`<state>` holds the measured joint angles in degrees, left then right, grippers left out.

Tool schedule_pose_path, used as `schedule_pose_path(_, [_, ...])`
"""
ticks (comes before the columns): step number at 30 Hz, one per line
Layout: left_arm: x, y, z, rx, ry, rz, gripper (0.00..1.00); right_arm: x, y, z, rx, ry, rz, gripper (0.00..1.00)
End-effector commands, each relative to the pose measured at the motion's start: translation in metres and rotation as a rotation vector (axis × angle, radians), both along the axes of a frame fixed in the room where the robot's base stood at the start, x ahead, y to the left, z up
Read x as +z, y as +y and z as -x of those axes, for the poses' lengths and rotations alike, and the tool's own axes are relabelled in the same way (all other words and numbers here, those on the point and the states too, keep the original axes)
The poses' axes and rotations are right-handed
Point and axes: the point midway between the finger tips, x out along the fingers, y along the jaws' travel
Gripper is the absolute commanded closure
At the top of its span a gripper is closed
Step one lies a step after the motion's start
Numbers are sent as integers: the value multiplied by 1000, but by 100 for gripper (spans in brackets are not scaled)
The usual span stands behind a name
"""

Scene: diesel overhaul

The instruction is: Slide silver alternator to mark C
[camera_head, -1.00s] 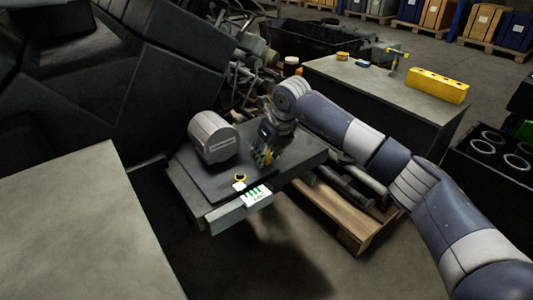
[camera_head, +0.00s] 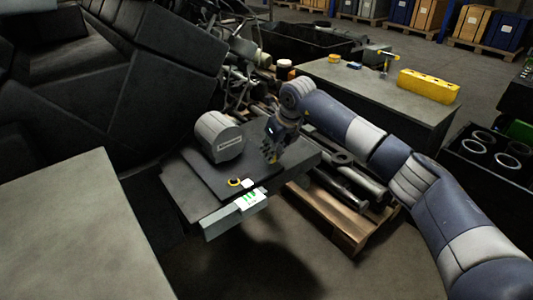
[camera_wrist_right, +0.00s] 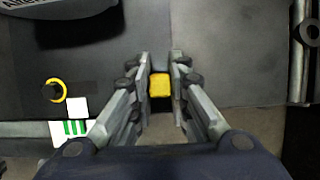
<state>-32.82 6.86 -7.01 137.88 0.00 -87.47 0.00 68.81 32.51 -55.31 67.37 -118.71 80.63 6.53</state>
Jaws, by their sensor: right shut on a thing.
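The silver alternator (camera_head: 219,137), a rounded drum with a label, rests on a dark flat plate on a low grey bench (camera_head: 213,229). In the right wrist view only its lower edge (camera_wrist_right: 62,8) shows at the top left. My right gripper (camera_head: 272,155) is low over the bench, to the right of the alternator and apart from it. It is shut on a small yellow block (camera_wrist_right: 160,85) between its fingertips. What the block joins to is hidden. A white card with green bars (camera_head: 251,199) is on the bench's front edge. No letter C is legible. My left gripper is out of view.
A black-centred yellow ring (camera_head: 234,182) is near the card. A pallet with metal shafts (camera_head: 340,186) stands right of the bench. A grey table (camera_head: 70,220) is at the front left. Dark machinery (camera_head: 150,85) rises behind on the left.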

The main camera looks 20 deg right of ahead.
Motion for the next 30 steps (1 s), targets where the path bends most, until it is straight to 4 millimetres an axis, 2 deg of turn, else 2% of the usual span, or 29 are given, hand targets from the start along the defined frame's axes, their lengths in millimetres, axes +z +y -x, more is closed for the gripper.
schedule_pose_path(3, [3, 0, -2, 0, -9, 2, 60, 0, 4, 1, 5, 1, -6, 100])
schedule_pose_path(4, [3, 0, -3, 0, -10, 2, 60, 0, 4, 1, 5, 1, -7, 79])
schedule_pose_path(6, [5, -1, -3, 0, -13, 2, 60, 0, 4, 1, 5, 2, -6, 63])
schedule_pose_path(16, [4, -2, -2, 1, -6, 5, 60, 0, 4, 1, 5, 3, -5, 63])
schedule_pose_path(19, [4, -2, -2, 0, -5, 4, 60, 5, 3, 3, 5, 2, -5, 63])
schedule_pose_path(23, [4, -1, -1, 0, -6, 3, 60, 24, 0, 9, 4, -1, -6, 63])
schedule_pose_path(30, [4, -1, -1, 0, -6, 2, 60, 72, -6, 28, 5, -1, -6, 63])
